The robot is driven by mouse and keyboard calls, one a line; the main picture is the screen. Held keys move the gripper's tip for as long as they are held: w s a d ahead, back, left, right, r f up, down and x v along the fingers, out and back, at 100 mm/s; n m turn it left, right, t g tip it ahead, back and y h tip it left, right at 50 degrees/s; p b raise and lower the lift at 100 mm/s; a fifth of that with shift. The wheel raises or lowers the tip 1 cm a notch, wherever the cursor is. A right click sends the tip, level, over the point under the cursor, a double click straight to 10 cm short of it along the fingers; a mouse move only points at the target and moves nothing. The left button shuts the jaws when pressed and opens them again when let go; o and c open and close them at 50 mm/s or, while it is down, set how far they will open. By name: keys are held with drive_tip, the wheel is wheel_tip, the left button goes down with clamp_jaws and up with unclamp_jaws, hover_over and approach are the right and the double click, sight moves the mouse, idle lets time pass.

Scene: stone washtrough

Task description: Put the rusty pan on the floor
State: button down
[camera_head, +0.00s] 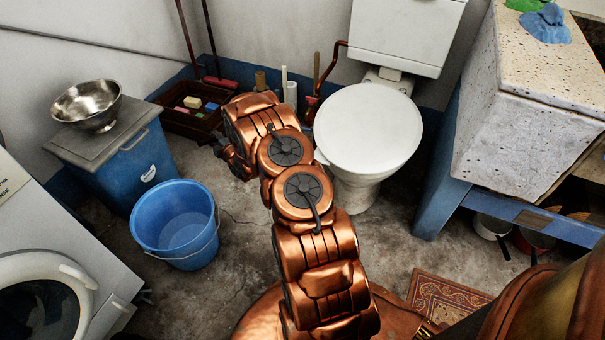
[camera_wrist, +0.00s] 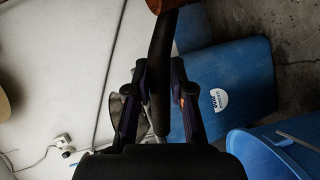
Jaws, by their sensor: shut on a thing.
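My gripper (camera_wrist: 159,72) is shut on a long dark handle in the wrist view. The handle runs up to a rusty-brown part (camera_wrist: 166,4) cut off by the top edge, which looks like the rusty pan; most of it is out of view. In the head view my gripper (camera_head: 228,152) is mostly hidden behind my arm, left of the toilet, and the held pan cannot be made out. The grey concrete floor (camera_head: 240,215) shows between the blue bucket and the toilet.
A blue bucket (camera_head: 174,222) stands left of my arm. Behind it is a blue bin (camera_head: 135,165) with a metal bowl (camera_head: 87,104) on its lid. A toilet (camera_head: 368,130) stands right. A brown crate (camera_head: 187,122) is at the back. Pans (camera_head: 491,226) lie under the stone trough (camera_head: 520,125).

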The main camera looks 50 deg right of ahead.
drive_tip(key=s+d+f+m+g+h+b, duration=0.1)
drive_tip(key=s+d+f+h+b, duration=0.1)
drive_tip(key=s+d+f, duration=0.5)
drive_tip(key=s+d+f+m+h+b, duration=0.1)
drive_tip(key=s+d+f+m+b, duration=0.3)
drive_tip(key=f, duration=0.6)
drive_tip(key=s+d+f+n+g+h+b, duration=0.1)
drive_tip(key=s+d+f+h, duration=0.1)
drive_tip(key=s+d+f, duration=0.4)
drive_tip(key=shift+w+d+f+b, duration=1.2)
drive_tip(key=shift+w+d+b, duration=0.2)
drive_tip(key=shift+w, duration=0.3)
drive_tip(key=shift+w+d+f+b, duration=1.25)
drive_tip(key=shift+w+d, duration=0.2)
drive_tip(key=shift+w, duration=0.3)
drive_tip(key=shift+w+d+f+b, duration=1.15)
drive_tip(key=shift+w+d+b, duration=0.25)
drive_tip(key=shift+w, duration=0.3)
drive_tip(key=shift+f, duration=0.2)
drive_tip(key=c, duration=1)
unclamp_jaws()
